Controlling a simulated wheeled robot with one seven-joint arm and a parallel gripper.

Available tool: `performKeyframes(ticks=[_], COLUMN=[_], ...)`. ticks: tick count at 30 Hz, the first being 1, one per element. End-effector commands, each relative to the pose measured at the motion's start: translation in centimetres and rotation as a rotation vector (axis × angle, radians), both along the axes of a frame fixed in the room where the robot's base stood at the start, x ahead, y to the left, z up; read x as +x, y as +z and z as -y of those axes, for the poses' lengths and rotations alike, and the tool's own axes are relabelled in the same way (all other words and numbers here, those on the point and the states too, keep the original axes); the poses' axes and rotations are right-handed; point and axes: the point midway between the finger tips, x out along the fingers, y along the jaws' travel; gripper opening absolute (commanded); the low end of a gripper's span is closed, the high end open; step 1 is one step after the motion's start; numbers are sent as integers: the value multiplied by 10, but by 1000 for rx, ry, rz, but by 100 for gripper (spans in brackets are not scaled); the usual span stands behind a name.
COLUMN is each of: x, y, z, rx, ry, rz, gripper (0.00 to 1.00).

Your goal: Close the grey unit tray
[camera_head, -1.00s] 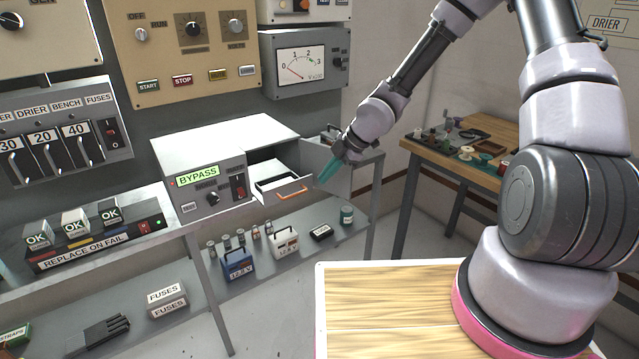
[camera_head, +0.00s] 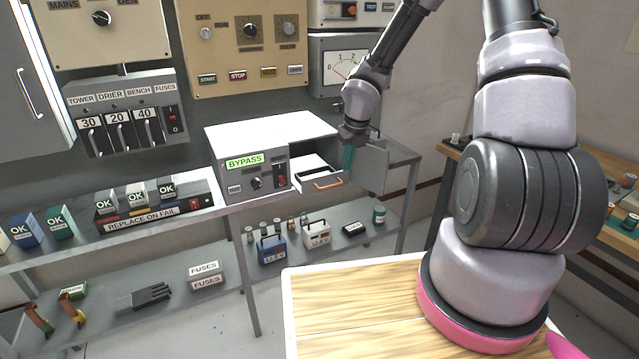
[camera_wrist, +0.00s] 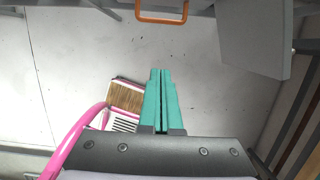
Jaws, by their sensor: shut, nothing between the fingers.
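The grey unit (camera_head: 262,165), marked BYPASS, stands on the upper shelf. Its tray (camera_head: 312,178) sticks out from the open bay on the unit's right side, with an orange handle (camera_head: 328,184) on its front. A grey door (camera_head: 373,167) stands swung open right of the tray. My gripper (camera_head: 348,168) has teal fingers, shut and empty, pointing down beside the tray front, between the handle and the door. In the wrist view the shut fingers (camera_wrist: 160,75) point toward the floor, with the orange handle (camera_wrist: 162,18) ahead and apart, and the door (camera_wrist: 255,35) to the right.
A lower shelf holds a blue battery (camera_head: 271,248), a white battery (camera_head: 317,233) and small jars. A black fuse rack (camera_head: 155,215) stands left of the unit. A workbench (camera_head: 470,175) is at right. Open floor lies in front of the shelves.

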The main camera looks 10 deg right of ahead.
Motion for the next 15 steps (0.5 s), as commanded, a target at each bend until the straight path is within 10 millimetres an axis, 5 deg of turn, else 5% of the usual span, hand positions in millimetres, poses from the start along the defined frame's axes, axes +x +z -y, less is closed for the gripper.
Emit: performKeyframes(ticks=[15], x=[16], y=[-76], z=[-6], rx=[-5], ry=[12], rz=[-3], gripper=[0])
